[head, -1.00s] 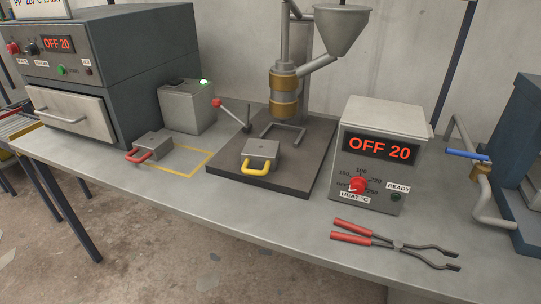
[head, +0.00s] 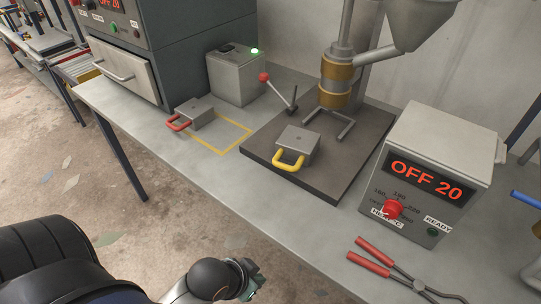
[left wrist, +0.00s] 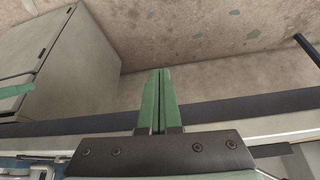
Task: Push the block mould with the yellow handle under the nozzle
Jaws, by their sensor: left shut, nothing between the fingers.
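The block mould with the yellow handle (head: 299,143) sits on the dark base plate (head: 332,182) of the injection press, its yellow handle toward the bench's front edge. The nozzle (head: 336,82), with brass-coloured bands, stands behind it above a U-shaped metal stop (head: 330,122); the mould is in front of this stop, apart from it. My left gripper (head: 250,290) is at the bottom of the head view, below the bench's front edge and well away from the mould. In the left wrist view its green fingers (left wrist: 159,100) are together and empty.
A red-handled mould (head: 196,117) stands left by a yellow outlined square. A heater box (head: 430,165) reads OFF 20 at right, with red-handled tongs (head: 390,268) in front. A lever with a red knob (head: 264,77) stands left of the press. The bench front is mostly clear.

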